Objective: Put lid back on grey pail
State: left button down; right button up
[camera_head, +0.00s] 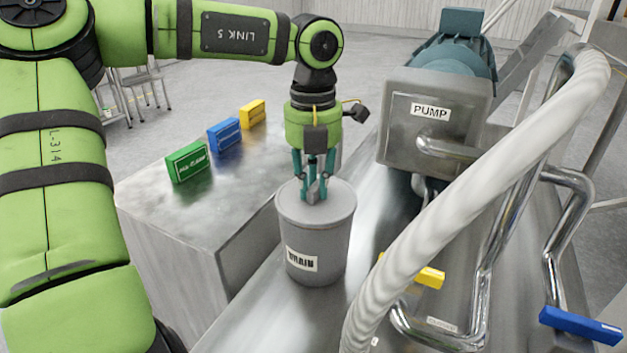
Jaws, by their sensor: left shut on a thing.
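The grey pail (318,245) stands upright on the metal surface in the middle of the view, with a label on its front that seems to read DRAIN. A flat round grey lid (338,205) lies over the pail's mouth and looks level; whether it is fully seated cannot be told. My left gripper (314,193) points straight down from above, shut on the middle of the lid, probably on a handle its fingers hide. My right gripper does not show.
A steel table (170,225) at left holds green (187,162), blue (224,135) and yellow (253,114) blocks. Right of the pail are a thick white hose (480,190), the pump (435,120) and bent steel pipes (495,240). A yellow piece (430,277) and a blue piece (580,325) are near the pipes.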

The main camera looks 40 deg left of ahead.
pick_arm(q)
jog(key=shift+f+b, duration=0.2)
jog(key=shift+b, duration=0.25)
dwell(0.8)
dwell(0.3)
jog(key=c, duration=0.6)
grip_release()
jog(key=shift+r, duration=0.1)
jog(key=shift+r+p, duration=2.55)
jog(key=shift+r, duration=0.95)
grip_shut()
